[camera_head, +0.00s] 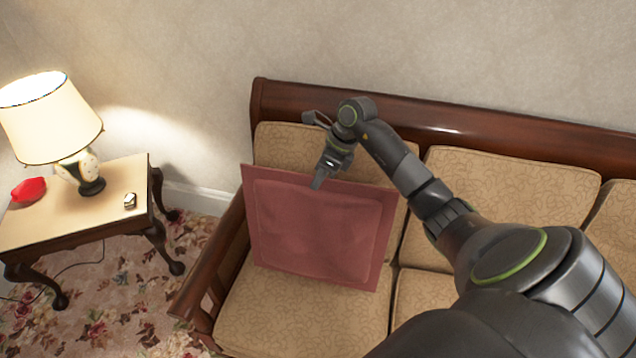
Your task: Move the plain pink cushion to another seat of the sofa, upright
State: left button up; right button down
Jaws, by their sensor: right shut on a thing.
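The plain pink cushion (318,233) is upright over the leftmost seat of the sofa (290,315), its broad face toward me. Its lower edge is at or just above the seat; I cannot tell whether it touches. My right gripper (318,183) is shut on the cushion's top edge near the middle. My right arm comes in from the lower right and hides part of the sofa's middle. My left gripper is not in view.
The sofa's wooden armrest (210,260) is close to the cushion's left side. The middle seat (420,297) shows no cushion.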

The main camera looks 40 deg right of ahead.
jog(key=shift+w+d+f+b, duration=0.25)
jog(key=shift+w+d+b, duration=0.55)
jog(key=shift+d+b, duration=0.2)
jog(key=shift+w+d+b, duration=0.35)
jog(key=shift+d+b, duration=0.05)
jog(key=shift+b, duration=0.05)
jog(key=c, duration=1.4)
grip_release()
notch_tip(320, 180, up, 10)
jog(key=p, duration=0.5)
